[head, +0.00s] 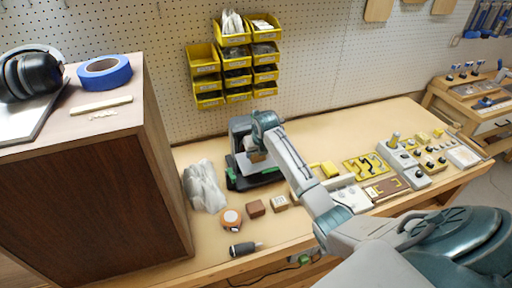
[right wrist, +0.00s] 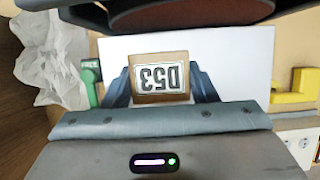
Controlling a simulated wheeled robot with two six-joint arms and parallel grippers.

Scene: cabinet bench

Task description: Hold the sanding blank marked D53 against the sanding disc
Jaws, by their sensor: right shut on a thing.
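The sanding blank marked D53 (right wrist: 145,98) is a small light-brown block with a white label, upside down in the right wrist view. My right gripper (right wrist: 160,82) is shut on it, one finger on each side. The sanding disc (right wrist: 190,18) is a dark reddish-brown curve at the top of that view. A pale strip shows between blank and disc; I cannot tell whether they touch. In the head view my right gripper (head: 258,156) is at the dark sander (head: 238,128) with a green base, largely hiding the blank. My left gripper is not in view.
A tall brown cabinet (head: 110,200) stands left.

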